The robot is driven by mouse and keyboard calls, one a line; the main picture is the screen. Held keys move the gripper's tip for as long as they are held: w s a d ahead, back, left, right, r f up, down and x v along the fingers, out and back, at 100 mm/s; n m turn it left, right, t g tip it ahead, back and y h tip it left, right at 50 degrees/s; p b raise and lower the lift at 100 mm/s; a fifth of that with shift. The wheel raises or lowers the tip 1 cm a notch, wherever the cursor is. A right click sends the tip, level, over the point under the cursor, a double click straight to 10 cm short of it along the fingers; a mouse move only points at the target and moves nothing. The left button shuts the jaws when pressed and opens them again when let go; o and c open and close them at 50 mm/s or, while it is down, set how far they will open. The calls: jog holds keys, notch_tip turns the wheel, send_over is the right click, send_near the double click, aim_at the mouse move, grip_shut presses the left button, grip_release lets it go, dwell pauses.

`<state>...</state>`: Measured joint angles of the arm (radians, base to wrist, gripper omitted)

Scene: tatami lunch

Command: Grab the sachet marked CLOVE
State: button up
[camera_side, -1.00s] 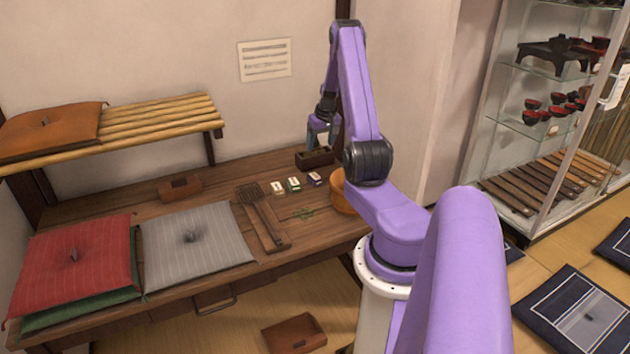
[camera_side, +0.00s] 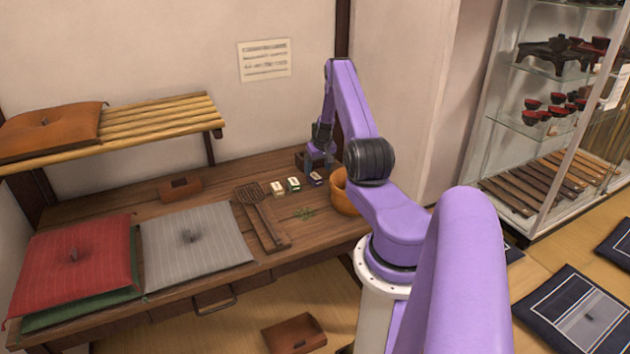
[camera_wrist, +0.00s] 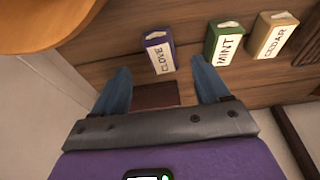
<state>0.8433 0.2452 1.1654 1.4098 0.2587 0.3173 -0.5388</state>
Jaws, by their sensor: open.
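The purple sachet marked CLOVE (camera_wrist: 159,52) stands on the wooden table in the wrist view, just beyond and between my two fingertips. It also shows in the side view as a small purple box (camera_side: 316,178) at the right end of a row. My gripper (camera_wrist: 162,82) is open, with its blue fingers apart and nothing held between them. In the side view my gripper (camera_side: 318,166) is low over the table, right at the CLOVE sachet; contact cannot be told.
A green MINT sachet (camera_wrist: 224,43) and a tan CEDAR sachet (camera_wrist: 273,36) stand to the right in the wrist view. A round wooden bowl (camera_side: 344,195) is close beside the CLOVE sachet. A dark box (camera_side: 303,160) is behind.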

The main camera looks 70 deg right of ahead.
aim_at(315, 176)
jog(key=shift+w+x, duration=0.2)
jog(key=shift+x, duration=2.4)
jog(key=shift+d, duration=0.1)
jog(key=c, duration=1.2)
